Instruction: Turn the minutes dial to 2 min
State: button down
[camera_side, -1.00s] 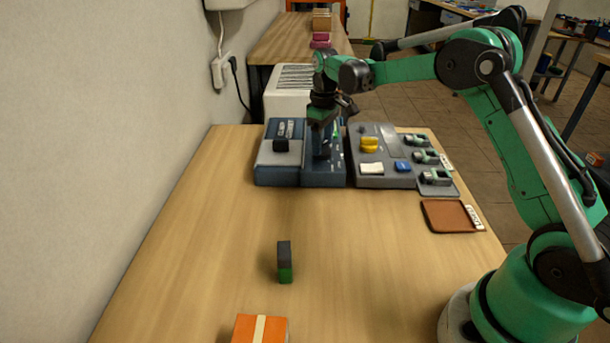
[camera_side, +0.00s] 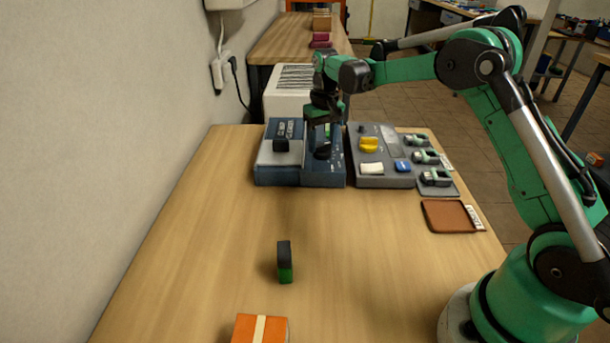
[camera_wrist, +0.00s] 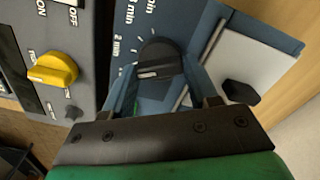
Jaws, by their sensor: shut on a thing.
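The minutes dial (camera_wrist: 160,58) is a black knob on the blue face of the timer unit (camera_side: 325,174). Printed labels "2 min" and "3 min" lie to its left in the wrist view. A pale mark shows on the knob's near side; I cannot tell which label it points at. My gripper (camera_wrist: 163,84) is over the unit with a finger at each side of the knob, shut on it. In the side view my gripper (camera_side: 322,140) stands above the dial (camera_side: 323,153), and the dial's labels are too small to read.
A black knob (camera_side: 281,145) sits on the unit's pale left part. A green-black block (camera_side: 285,262) and orange box (camera_side: 260,329) stand on open table nearer.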

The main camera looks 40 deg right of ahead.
aim_at(323, 144)
jog(key=m, duration=0.5)
dwell(0.6)
jog(key=shift+c, duration=1.1)
grip_release()
notch_tip(323, 144, up, 6)
jog(key=shift+f, duration=0.15)
